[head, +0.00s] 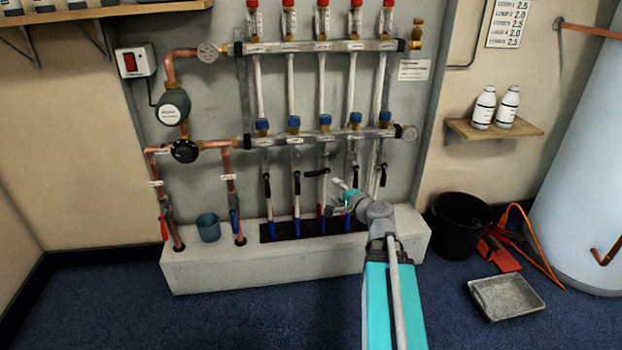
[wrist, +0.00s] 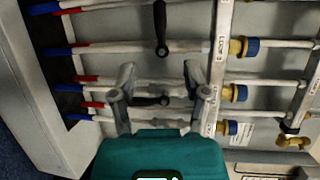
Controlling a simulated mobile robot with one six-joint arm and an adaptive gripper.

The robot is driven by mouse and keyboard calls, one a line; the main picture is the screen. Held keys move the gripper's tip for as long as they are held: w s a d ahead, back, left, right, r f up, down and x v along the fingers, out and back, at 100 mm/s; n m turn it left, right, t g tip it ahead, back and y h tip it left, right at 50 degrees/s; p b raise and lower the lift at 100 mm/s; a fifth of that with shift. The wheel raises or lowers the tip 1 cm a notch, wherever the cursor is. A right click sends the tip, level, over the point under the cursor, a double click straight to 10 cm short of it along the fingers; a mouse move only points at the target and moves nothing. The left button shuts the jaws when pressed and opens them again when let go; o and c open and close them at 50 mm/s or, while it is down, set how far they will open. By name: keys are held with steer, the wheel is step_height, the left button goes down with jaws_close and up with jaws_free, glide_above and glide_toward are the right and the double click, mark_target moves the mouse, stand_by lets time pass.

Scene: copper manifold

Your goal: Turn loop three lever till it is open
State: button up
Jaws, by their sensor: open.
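The loop three lever (head: 315,172) is a black handle on the middle pipe below the lower manifold bar. It lies across its pipe, pointing left in the head view. In the wrist view the crosswise lever (wrist: 160,25) is at the top, beyond my fingertips and touching neither. My gripper (head: 340,196) is right of and below the lever in the head view. In the wrist view my gripper (wrist: 158,75) is open, its fingers spread. A neighbouring black lever (wrist: 150,101) shows between the fingers, lying along its pipe. The gripper partly hides the fourth pipe in the head view.
Other black levers (head: 267,186) hang along their pipes on both sides. The lower manifold bar (head: 310,136) with blue caps runs above them. A white plinth (head: 215,270) stands below, with a teal cup (head: 208,227) on it. A black bucket (head: 460,222) stands right.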

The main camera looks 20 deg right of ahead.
mark_target(313, 175)
steer(key=shift+w, duration=0.15)
steer(key=w, duration=0.4)
steer(key=w+a+f+b, duration=0.1)
steer(key=w, duration=0.4)
steer(key=w+f+b, duration=0.1)
steer(key=w, duration=0.3)
steer(key=shift+w+a, duration=0.2)
steer(key=shift+a, duration=0.15)
jaws_close()
